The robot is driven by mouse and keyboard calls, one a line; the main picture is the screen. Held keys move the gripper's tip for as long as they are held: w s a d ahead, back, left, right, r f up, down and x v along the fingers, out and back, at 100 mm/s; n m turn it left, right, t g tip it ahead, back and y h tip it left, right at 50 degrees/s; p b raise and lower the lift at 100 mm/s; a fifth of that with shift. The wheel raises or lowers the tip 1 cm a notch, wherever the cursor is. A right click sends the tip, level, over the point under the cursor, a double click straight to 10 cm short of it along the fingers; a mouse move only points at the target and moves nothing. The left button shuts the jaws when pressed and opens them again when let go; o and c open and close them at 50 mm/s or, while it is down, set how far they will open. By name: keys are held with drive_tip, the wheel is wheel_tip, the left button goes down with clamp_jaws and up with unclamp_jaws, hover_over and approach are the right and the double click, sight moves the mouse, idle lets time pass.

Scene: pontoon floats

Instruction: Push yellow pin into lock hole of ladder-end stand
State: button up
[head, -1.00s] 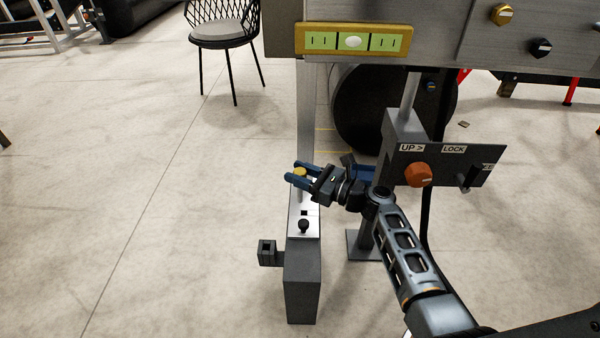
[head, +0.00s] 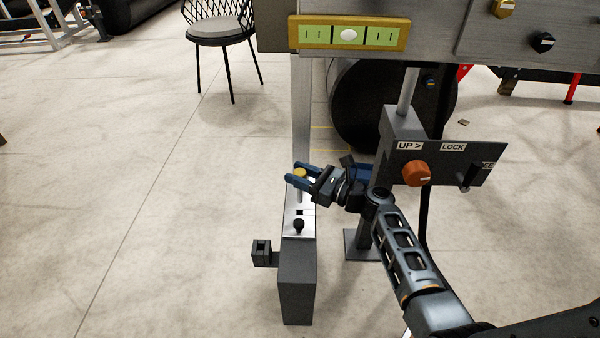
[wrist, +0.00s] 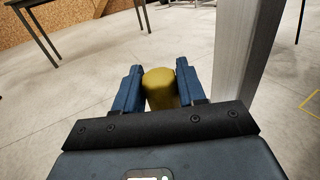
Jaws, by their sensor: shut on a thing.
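The yellow pin (head: 300,172) shows as a yellow head with a pale shaft below it, in the head view. My gripper (head: 299,177) is shut on the head, with a blue finger on each side. The wrist view also shows the yellow pin (wrist: 160,88) between the blue fingers (wrist: 159,90). The stand (head: 296,285) is a dark upright block with a light metal plate (head: 292,232) on top. A small dark square hole (head: 300,212) is in the plate, just below the pin in the picture. The shaft's lower tip and its contact with the plate are unclear.
A black knob (head: 299,225) sits on the plate, and a dark bracket (head: 261,252) juts left. A silver post (head: 302,115) rises behind the pin. A panel with an orange knob (head: 417,173) stands right of my gripper. The floor at left is open.

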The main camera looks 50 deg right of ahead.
sight(300, 201)
drive_tip(key=shift+f+b, duration=1.05)
drive_tip(key=shift+f, duration=0.55)
drive_tip(key=shift+p, duration=0.45)
idle(0.4)
drive_tip(key=shift+f+b, duration=2.85)
drive_tip(key=shift+f, duration=0.7)
drive_tip(key=o, duration=1.2)
drive_tip(key=shift+s+d+p, duration=0.25)
drive_tip(key=shift+s+p, duration=0.1)
drive_tip(key=shift+s, duration=0.95)
drive_tip(key=shift+s+d+p, duration=0.25)
drive_tip(key=shift+s+p, duration=0.15)
drive_tip(key=shift+s, duration=0.9)
drive_tip(key=shift+s+d+p, duration=0.25)
drive_tip(key=shift+s+p, duration=0.1)
drive_tip(key=shift+s, duration=0.95)
